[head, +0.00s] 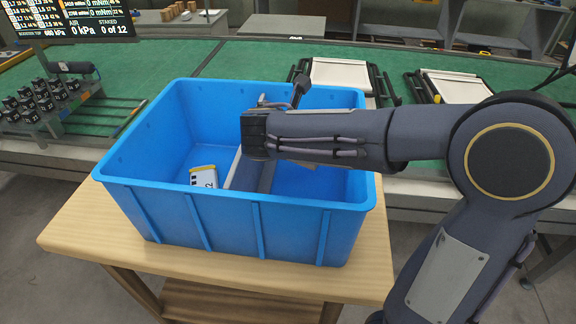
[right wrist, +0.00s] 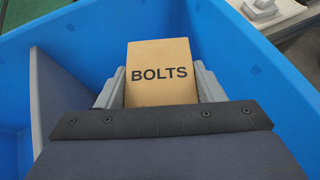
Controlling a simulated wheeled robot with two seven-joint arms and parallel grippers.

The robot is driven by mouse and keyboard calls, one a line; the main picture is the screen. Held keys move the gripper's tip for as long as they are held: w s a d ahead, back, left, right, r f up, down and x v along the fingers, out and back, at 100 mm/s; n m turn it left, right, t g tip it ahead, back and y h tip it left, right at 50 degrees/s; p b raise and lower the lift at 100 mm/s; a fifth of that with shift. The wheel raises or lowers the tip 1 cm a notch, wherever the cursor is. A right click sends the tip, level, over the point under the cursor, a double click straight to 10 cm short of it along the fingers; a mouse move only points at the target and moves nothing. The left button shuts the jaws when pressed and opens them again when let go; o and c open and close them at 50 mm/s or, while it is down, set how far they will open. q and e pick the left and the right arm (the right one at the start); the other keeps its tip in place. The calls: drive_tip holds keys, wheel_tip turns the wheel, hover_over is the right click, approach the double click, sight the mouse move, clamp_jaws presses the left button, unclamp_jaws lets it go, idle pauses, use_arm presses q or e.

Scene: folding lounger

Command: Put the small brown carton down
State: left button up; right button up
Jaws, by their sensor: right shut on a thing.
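The small brown carton (right wrist: 160,58), marked BOLTS, is in the right wrist view between the two grey fingers of my right gripper (right wrist: 160,88). The gripper is shut on it. Blue bin walls surround it there, with a grey divider to its left. In the head view my right arm reaches from the right over the blue bin (head: 175,209); the carton and fingertips are hidden there. I cannot tell whether the carton touches the bin floor. My left gripper is not in view.
A white item with a yellow edge (head: 204,177) lies in the bin's left compartment. The bin stands on a wooden table (head: 75,222). Behind is a green-topped bench (head: 250,62) with a rack of dark fittings (head: 40,98) and folding loungers (head: 340,73).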

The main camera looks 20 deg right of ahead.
wheel_tip(320, 180, down, 7)
drive_tip(key=shift+r, duration=0.2)
idle(0.3)
drive_tip(key=shift+f+b, duration=0.55)
drive_tip(key=shift+b, duration=0.05)
drive_tip(key=o, duration=1.3)
drive_tip(key=shift+c, duration=0.2)
